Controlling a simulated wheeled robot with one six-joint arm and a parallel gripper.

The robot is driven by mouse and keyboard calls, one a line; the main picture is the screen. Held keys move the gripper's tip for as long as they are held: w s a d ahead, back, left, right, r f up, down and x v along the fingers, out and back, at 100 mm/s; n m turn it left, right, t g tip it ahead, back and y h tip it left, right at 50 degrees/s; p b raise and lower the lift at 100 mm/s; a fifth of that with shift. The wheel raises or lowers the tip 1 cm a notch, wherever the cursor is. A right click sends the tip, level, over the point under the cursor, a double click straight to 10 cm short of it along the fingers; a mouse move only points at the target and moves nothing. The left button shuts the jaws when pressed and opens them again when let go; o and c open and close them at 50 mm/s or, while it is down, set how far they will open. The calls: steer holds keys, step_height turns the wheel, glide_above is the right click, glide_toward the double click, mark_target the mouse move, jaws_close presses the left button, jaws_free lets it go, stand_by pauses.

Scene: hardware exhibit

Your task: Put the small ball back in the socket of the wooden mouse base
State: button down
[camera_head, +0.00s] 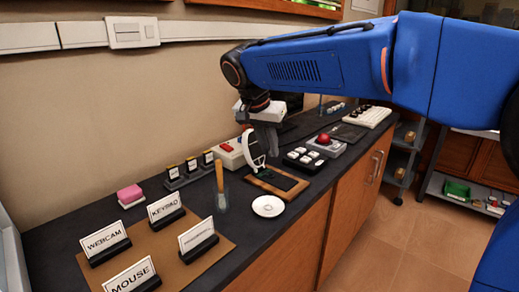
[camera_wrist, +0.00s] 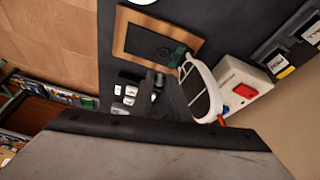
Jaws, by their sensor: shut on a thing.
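The wooden mouse base (camera_head: 262,186) lies on the dark counter, a flat frame with a dark inset; it also shows in the wrist view (camera_wrist: 123,33). A small round mark, perhaps the socket (camera_wrist: 165,51), is in the inset. A green part and an upright white shell (camera_head: 253,151) are at its back edge. The white shell is large beside my fingers in the wrist view (camera_wrist: 197,93). My gripper (camera_head: 267,140) points down above the base's rear, close to the shell. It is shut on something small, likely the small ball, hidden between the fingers.
A white dish (camera_head: 267,206) sits just in front of the base. A keypad (camera_head: 304,158) and a red trackball (camera_head: 323,139) are to the right. A box with a red button (camera_head: 231,152) stands behind. A wooden-handled tool (camera_head: 220,180) and label cards (camera_head: 107,240) are left.

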mark_target(272, 176)
steer(key=shift+f, duration=2.95)
steer(key=shift+f, duration=0.35)
steer(key=c, duration=1.2)
jaws_free()
steer(key=shift+r, duration=0.1)
steer(key=shift+r, duration=3.45)
